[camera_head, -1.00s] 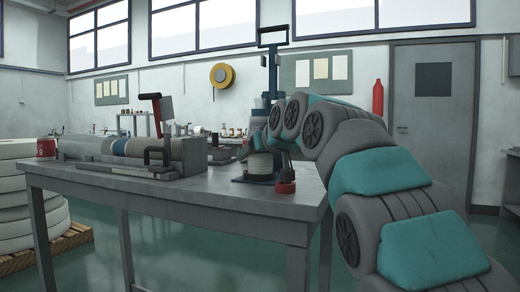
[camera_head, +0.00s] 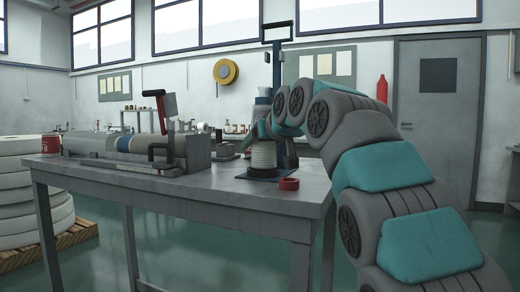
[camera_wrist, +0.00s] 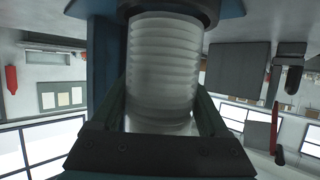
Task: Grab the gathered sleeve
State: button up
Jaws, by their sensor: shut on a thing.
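The gathered sleeve (camera_head: 263,156) is a whitish, ribbed, upright cylinder on a dark blue stand (camera_head: 262,174) near the right end of the workbench. In the wrist view the sleeve (camera_wrist: 163,62) fills the space between my two fingers, its ribs running across it. My gripper (camera_wrist: 162,95) is shut on the sleeve, one finger on either side. In the head view the wrist end of my arm reaches the sleeve's top from the right; the fingertips are too small to make out there.
A red ring (camera_head: 289,184) lies on the workbench (camera_head: 215,196) at the front right of the stand. The bench front is clear.

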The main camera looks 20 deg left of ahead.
jog(key=shift+r, duration=0.6)
jog(key=shift+r, duration=0.1)
